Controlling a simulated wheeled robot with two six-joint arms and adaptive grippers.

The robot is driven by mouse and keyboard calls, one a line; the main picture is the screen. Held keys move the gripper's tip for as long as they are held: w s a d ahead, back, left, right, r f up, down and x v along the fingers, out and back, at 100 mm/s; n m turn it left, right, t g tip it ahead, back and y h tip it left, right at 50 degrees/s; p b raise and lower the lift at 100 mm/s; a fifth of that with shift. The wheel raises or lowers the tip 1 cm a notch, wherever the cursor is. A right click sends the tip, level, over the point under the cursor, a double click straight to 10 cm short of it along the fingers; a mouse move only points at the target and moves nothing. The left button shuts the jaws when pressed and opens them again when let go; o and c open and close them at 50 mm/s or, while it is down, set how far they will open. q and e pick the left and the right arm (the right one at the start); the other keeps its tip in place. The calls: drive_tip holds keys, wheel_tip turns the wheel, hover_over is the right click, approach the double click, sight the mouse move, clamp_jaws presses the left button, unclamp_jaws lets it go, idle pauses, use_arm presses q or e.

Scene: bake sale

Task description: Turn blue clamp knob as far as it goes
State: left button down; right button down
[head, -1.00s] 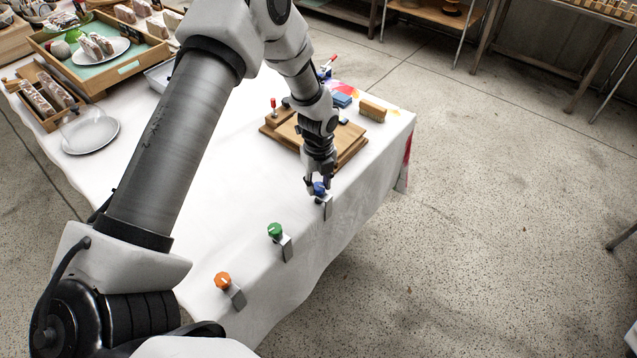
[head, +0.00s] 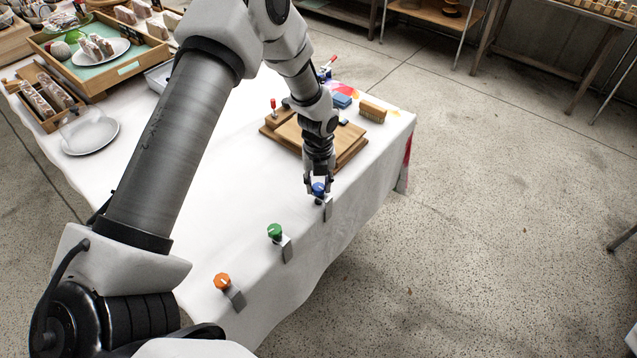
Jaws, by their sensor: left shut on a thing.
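The blue clamp knob (head: 318,189) sits on top of a grey clamp (head: 327,210) at the table's edge in the head view. My left gripper (head: 318,186) points down over it, with its fingers on both sides, shut on the knob. The fingers hide part of the knob. A green clamp knob (head: 274,231) and an orange clamp knob (head: 222,281) stand on their own clamps along the same edge, nearer to me. My right gripper is not in view.
A wooden board (head: 350,147) with a red-handled clamp lies just behind my left gripper. A brush (head: 373,111) and a blue block (head: 341,100) lie beyond it. A plate (head: 90,137) and a wooden tray (head: 128,69) stand at the left. The table's middle is mostly clear.

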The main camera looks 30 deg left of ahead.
sight(318, 187)
use_arm(q)
drive_tip(key=shift+s, duration=0.1)
drive_tip(key=c, duration=0.8)
unclamp_jaws()
drive_tip(key=shift+f, duration=0.1)
drive_tip(key=shift+o, duration=0.2)
wheel_tip(318, 187, up, 12)
